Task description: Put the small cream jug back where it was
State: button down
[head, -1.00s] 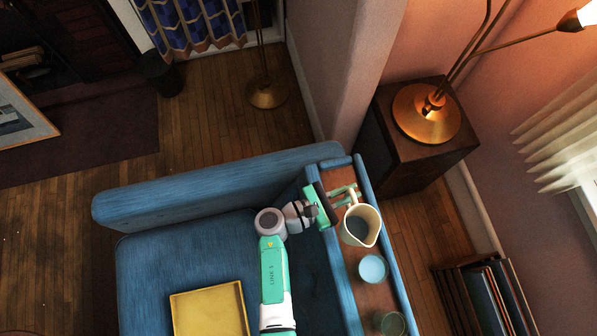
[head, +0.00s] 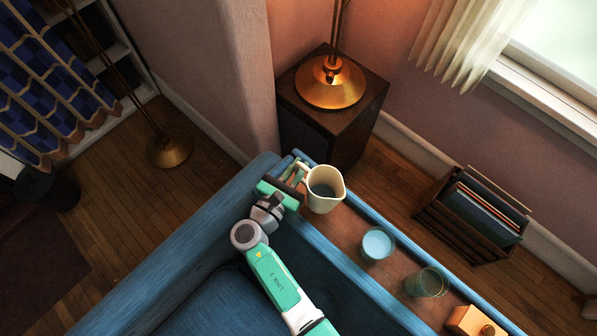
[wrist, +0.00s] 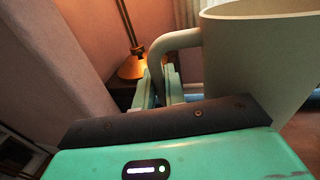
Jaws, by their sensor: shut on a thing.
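The cream jug (head: 325,190) is upright near the far end of the wooden strip (head: 343,232) on the sofa arm. Its inside looks grey-blue; I cannot tell if that is liquid. My gripper (head: 300,173) is shut on the jug's handle, on the jug's left side. In the wrist view the jug (wrist: 262,62) fills the upper right, and its handle runs down between the fingers of my gripper (wrist: 160,88). The jug's base is hidden, so I cannot tell whether it touches the strip.
A brass lamp (head: 330,85) stands on a dark cabinet (head: 300,122) beyond. A record rack (head: 470,218) is at the right.

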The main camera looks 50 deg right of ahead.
jog(key=shift+f+b, duration=0.95)
jog(key=shift+f, duration=0.85)
jog(key=shift+f, duration=0.15)
jog(key=c, duration=1.5)
grip_release()
jog(key=shift+o, duration=0.2)
jog(key=shift+a+r, duration=0.25)
jog(key=p+v, duration=0.3)
jog(key=v, duration=0.8)
jog(key=shift+s+a+f, duration=0.1)
jog(key=shift+a, duration=0.25)
